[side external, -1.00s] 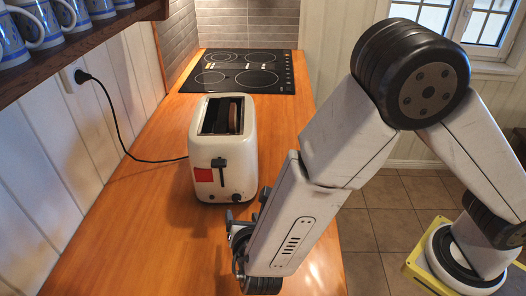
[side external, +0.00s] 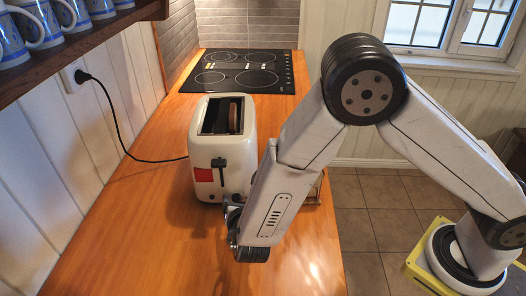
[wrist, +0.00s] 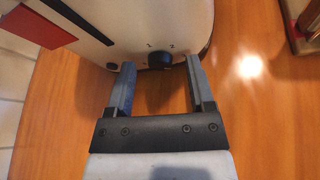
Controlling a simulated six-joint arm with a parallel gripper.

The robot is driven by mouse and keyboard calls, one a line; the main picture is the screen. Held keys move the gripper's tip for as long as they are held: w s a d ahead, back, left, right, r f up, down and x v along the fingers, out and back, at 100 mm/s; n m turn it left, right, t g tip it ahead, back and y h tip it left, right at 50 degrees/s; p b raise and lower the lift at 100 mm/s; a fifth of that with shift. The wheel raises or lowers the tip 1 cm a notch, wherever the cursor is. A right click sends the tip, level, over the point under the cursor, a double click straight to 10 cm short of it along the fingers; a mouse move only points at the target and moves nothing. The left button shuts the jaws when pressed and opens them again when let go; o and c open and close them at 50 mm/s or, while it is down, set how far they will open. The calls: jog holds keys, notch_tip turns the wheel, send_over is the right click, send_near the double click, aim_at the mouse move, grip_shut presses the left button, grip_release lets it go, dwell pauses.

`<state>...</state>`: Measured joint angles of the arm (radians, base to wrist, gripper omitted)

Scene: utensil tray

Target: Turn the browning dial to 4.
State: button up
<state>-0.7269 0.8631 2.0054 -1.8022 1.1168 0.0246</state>
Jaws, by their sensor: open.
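The white toaster (side external: 205,135) stands on the wooden counter, with brown bread (side external: 234,115) in a slot. Its black browning dial (wrist: 159,60) is low on the front face in the wrist view. My gripper (wrist: 160,68) is open, with one finger on each side of the dial and visible gaps between. In the side view my gripper (side external: 231,210) is at the toaster's lower front right and hides the dial.
The toaster's black lever (side external: 219,170) and red patch (side external: 203,176) are left of the dial. A partly hidden object (side external: 314,192) stands right of the toaster, behind my arm. A black cooktop (side external: 245,71) lies behind. The counter's front left is clear.

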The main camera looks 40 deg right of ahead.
grip_shut()
jog(key=shift+m, duration=0.3)
dwell(0.3)
jog(key=shift+d+f+m+t+y, duration=0.15)
jog(key=shift+m+t+y, duration=0.55)
jog(key=shift+m+t, duration=0.9)
jog(key=shift+m+g, duration=0.3)
jog(key=shift+m, duration=0.1)
grip_release()
jog(key=shift+s, duration=0.2)
